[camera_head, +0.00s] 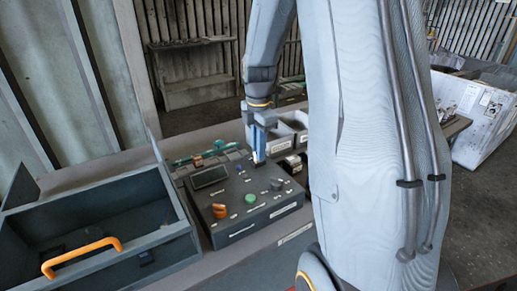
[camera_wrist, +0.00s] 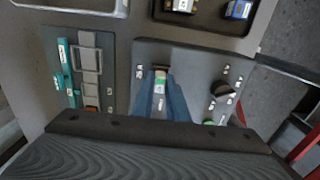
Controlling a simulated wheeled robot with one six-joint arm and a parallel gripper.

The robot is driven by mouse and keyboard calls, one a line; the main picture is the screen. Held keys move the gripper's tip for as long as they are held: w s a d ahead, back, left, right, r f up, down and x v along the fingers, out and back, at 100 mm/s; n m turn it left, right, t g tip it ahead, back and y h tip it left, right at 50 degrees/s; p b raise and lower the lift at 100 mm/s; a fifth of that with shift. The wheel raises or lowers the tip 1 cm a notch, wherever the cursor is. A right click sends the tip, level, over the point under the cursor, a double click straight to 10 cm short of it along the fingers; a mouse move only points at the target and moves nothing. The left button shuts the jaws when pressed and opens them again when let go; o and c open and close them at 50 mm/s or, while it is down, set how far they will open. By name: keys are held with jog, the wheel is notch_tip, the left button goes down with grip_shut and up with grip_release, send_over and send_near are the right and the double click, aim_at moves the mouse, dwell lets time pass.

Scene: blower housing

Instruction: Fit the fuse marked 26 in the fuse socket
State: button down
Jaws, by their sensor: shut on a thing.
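My gripper (camera_head: 260,152) points down over the back part of a dark control box (camera_head: 235,195). In the wrist view its two blue fingers (camera_wrist: 160,92) are shut on a small pale fuse with a green band (camera_wrist: 159,88). The number on the fuse is too small to read. A dark slot with a brownish edge (camera_wrist: 161,69) shows at the fingertips on the panel and may be the fuse socket. In the head view the fuse's pale end shows just below the fingers, at the panel. I cannot tell whether it is seated or only close above.
The panel has a black knob (camera_wrist: 222,88), a green button (camera_head: 251,198), an orange switch (camera_head: 219,210) and a screen (camera_head: 209,177). A teal part (camera_wrist: 66,70) lies left. Bins (camera_head: 290,128) stand behind. An open grey toolbox (camera_head: 165,237) with an orange handle (camera_head: 82,257) stands left.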

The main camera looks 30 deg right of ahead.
jog(key=shift+f, duration=0.15)
jog(key=c, duration=1.7)
grip_release()
jog(key=shift+o, duration=0.2)
notch_tip(320, 180, up, 8)
jog(key=shift+f+b, duration=0.15)
jog(key=shift+b, duration=0.85)
